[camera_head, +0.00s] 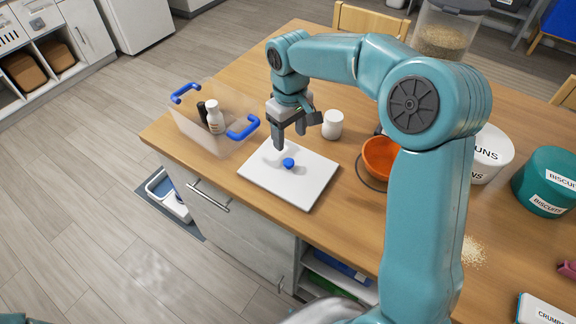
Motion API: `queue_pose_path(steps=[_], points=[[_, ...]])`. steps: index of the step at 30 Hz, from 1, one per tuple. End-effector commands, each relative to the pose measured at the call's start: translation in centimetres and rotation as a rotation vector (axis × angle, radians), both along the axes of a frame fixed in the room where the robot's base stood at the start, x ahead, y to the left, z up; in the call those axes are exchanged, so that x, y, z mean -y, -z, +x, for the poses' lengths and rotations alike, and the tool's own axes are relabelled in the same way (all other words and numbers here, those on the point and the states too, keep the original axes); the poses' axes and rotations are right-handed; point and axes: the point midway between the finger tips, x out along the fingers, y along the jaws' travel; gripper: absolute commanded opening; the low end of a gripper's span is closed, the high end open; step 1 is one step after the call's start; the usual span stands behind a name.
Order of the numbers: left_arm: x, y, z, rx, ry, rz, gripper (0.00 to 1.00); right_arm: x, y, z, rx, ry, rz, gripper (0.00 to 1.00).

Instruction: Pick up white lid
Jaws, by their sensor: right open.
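A white cutting board (305,190) lies on the table near its front edge. A small white rounded piece (270,152), hard to tell from the board, lies near its far left part and may be the white lid. A small blue cap (288,163) lies beside it on the board. My right gripper (290,138) points down just above the far part of the board. Its fingers are apart with nothing seen between them, and the nearer finger partly covers the white piece. My left gripper is out of view.
A clear bin (190,140) with blue handles holds bottles on the left. A white jar (332,125) stands close right of the gripper. An orange bowl (380,156), a white tub (490,153) and a teal biscuit tin (546,182) stand further right. Crumbs (474,250) lie near the front.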

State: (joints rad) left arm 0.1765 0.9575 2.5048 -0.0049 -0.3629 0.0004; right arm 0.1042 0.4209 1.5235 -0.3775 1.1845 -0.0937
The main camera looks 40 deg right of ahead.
Motion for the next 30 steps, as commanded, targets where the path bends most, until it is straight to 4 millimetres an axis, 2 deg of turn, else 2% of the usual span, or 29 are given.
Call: queue_pose_path(steps=[3,6,11,19,22,28,29,30], points=[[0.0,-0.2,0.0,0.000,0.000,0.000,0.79,-0.1,2.5,-0.1,-0.005,0.000,0.001,0.63],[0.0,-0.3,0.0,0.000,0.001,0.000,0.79,0.0,3.8,-0.1,-0.004,0.000,0.000,0.63],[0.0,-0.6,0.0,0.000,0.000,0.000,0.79,0.0,4.8,0.1,-0.003,-0.001,0.001,0.63],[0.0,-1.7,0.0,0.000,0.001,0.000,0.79,0.1,8.9,0.2,-0.004,-0.001,0.000,0.63],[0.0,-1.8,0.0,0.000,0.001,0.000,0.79,0.1,9.5,0.3,-0.002,0.000,0.001,0.63],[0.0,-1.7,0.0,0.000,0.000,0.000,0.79,0.1,9.6,0.4,0.000,0.000,0.001,0.63],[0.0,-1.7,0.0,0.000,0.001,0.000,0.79,0.1,9.6,0.4,0.000,0.000,0.001,0.56],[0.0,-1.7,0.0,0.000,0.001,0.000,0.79,0.1,9.6,0.4,0.000,0.000,0.001,0.43]])
